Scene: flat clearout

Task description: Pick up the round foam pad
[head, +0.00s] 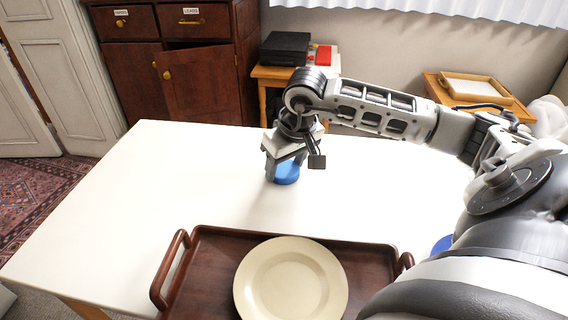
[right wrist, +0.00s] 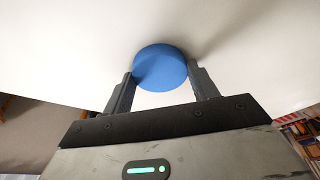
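The round foam pad (head: 287,173) is blue and is at the middle of the white table, under my right gripper (head: 285,168). In the right wrist view the pad (right wrist: 160,67) sits between the two fingertips of my right gripper (right wrist: 160,72), one at each side. The fingers are spread about as wide as the pad. I cannot tell whether they press on it or stand just clear. My left gripper is not in view.
A brown tray (head: 212,262) with a cream plate (head: 291,284) stands at the table's near edge. Another blue thing (head: 442,243) is mostly hidden behind my right arm. The white table (head: 170,180) is clear left of the pad. A wooden cabinet (head: 215,87) stands beyond.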

